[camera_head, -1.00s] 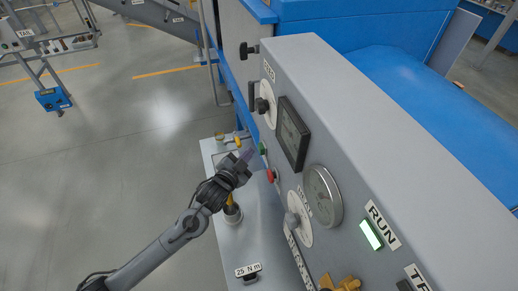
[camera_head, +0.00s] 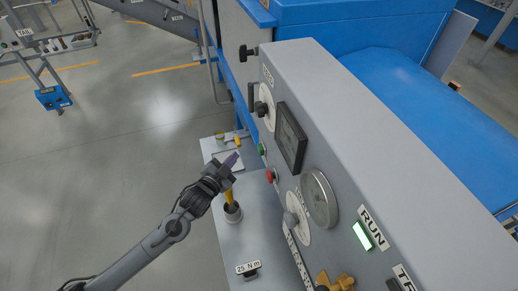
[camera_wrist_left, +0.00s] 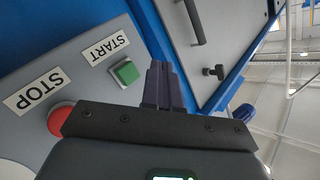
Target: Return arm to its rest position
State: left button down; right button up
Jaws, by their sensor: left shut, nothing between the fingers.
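My left gripper (camera_head: 232,160) is shut and empty, above the light grey shelf (camera_head: 255,205) and left of the control panel (camera_head: 330,185). Its dark purple fingers also show closed together in the left wrist view (camera_wrist_left: 163,85). They point past the green START button (camera_wrist_left: 125,73), with the red STOP button (camera_wrist_left: 60,120) to the left; the gripper body partly covers the red button. The two buttons also show on the panel in the head view, the green one (camera_head: 262,149) above the red one (camera_head: 270,176). My right gripper is not in view.
A yellow-handled tool (camera_head: 229,200) stands in a cup (camera_head: 233,213) on the shelf just below my left gripper. The panel carries a round gauge (camera_head: 319,198), a dark screen (camera_head: 291,138), knobs and a lit RUN lamp (camera_head: 362,235). Open floor (camera_head: 110,150) lies to the left.

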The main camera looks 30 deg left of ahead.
pick_arm(q)
jog(key=shift+f, duration=0.1)
jog(key=s+d+f+n+g+h, duration=0.2)
jog(key=s+d+f+g, duration=0.3)
jog(key=s+d+f, duration=0.6)
jog(key=s+d+r+n+g, duration=0.25)
jog(key=s+g, duration=0.55)
jog(key=s, duration=0.8)
notch_tip(320, 180, up, 22)
jog(key=p, duration=2.2)
jog(key=shift+w+d, duration=0.15)
jog(key=shift+d, duration=0.15)
jog(key=shift+f, duration=0.1)
